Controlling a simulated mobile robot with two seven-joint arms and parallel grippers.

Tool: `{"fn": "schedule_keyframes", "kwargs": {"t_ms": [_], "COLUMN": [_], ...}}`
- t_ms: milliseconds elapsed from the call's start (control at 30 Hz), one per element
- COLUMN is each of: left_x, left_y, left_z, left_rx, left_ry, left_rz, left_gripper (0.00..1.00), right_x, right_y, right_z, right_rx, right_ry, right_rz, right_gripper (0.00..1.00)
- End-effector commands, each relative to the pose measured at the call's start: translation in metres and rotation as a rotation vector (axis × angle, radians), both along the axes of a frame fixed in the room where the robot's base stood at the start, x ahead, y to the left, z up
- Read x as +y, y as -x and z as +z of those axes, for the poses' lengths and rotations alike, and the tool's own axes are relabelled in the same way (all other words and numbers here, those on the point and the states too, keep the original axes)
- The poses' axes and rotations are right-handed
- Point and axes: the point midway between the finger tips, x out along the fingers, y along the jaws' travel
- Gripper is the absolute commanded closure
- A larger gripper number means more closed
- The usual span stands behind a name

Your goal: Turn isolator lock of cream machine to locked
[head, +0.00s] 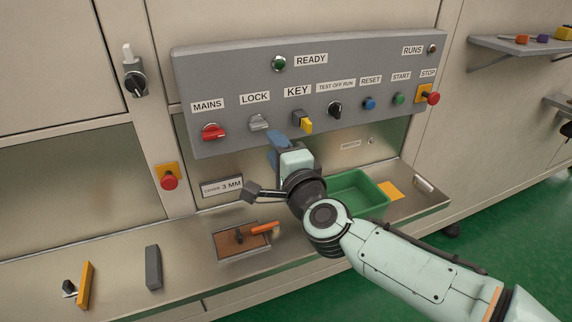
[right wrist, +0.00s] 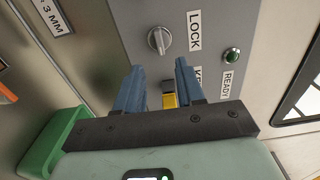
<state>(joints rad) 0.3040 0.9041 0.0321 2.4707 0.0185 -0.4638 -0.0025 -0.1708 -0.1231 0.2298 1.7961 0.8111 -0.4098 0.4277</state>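The isolator lock is a grey knob (head: 259,122) under the LOCK label on the cream machine's grey panel (head: 232,75). Its grip bar lies roughly level in the head view. In the right wrist view the knob (right wrist: 159,40) shows clear, just beyond the fingertips. My right gripper (head: 279,140) has blue fingers and is just below and right of the knob, apart from it. In the right wrist view the gripper (right wrist: 160,66) is open, with no object held. A yellow key (right wrist: 169,101) shows behind the gap between its fingers. My left gripper is not in view.
The panel also has a red MAINS knob (head: 213,131), the yellow key switch (head: 305,126), a black test knob (head: 335,109) and a red stop button (head: 433,98). Below are a green bin (head: 372,187), a brown tray (head: 228,246) with an orange-handled tool, and a ledge.

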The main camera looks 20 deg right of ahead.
Motion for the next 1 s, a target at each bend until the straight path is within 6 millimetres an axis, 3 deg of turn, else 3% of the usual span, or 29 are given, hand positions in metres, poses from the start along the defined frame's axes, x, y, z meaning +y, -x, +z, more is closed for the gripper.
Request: {"fn": "schedule_keyframes", "kwargs": {"t_ms": [100,300,1000], "left_x": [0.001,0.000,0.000], "left_y": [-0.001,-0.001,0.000], "left_z": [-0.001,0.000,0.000], "left_rx": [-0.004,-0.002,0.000], "left_ry": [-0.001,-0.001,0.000], "left_rz": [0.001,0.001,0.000], "left_gripper": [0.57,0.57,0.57], "right_x": [-0.001,-0.001,-0.002], "right_y": [0.026,0.049,0.054], "right_z": [0.001,0.001,0.000], "right_rx": [-0.002,0.000,0.001], "right_ry": [0.000,-0.002,-0.002], "right_rz": [0.000,0.001,0.001], "right_gripper": [0.62,0.62,0.62]}}
